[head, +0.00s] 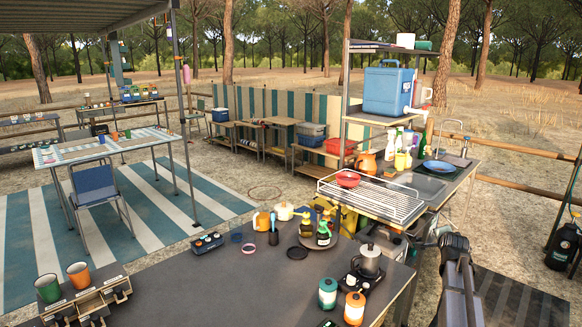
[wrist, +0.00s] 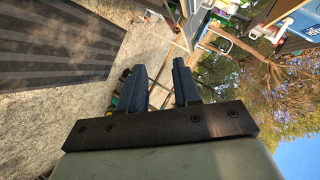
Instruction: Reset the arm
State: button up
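In the wrist view my gripper (wrist: 159,66) shows two dark blue fingers standing apart, with only background between them. It is open and holds nothing. The wrist view is turned sideways, with ground on the left and trees and sky on the right. In the head view a dark grey part of my arm (head: 457,275) rises at the lower right, beside the right end of the dark table. The gripper's fingers cannot be made out in the head view.
The dark table (head: 215,290) holds a kettle (head: 369,262), a green canister (head: 327,293), an orange canister (head: 354,307) and several small items. A wire rack (head: 370,196) and sink counter stand behind. A dark striped mat (head: 515,300) lies on open ground at the right.

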jog(key=s+d+f+g, duration=0.25)
jog(key=s+f, duration=0.45)
jog(key=f, duration=0.4)
jog(key=s+a+f+n+g+y, duration=0.1)
jog(key=s+a+f+n+g, duration=0.15)
jog(key=s+a+f, duration=0.6)
jog(key=s+a+f+n+g+y, duration=0.25)
jog(key=a+f, duration=0.35)
jog(key=f, duration=0.5)
jog(key=s+a+f+n+g+y, duration=0.1)
jog(key=s+a+f+n+g, duration=0.15)
jog(key=s+a+f, duration=0.5)
jog(key=s+a+f+n+g, duration=0.2)
jog(key=s+a+f, duration=0.35)
jog(key=s, duration=0.25)
jog(key=s+a+f+n+g, duration=0.2)
jog(key=s+a+f+n, duration=0.1)
jog(key=s+a+f, duration=0.4)
jog(key=s+a+f+n+g, duration=0.1)
jog(key=s+n+g, duration=0.1)
jog(key=s, duration=0.7)
jog(key=s+a+n+g, duration=0.2)
jog(key=s, duration=0.8)
jog(key=shift+s+f, duration=0.15)
jog(key=shift+f, duration=0.2)
jog(key=shift+o, duration=0.3)
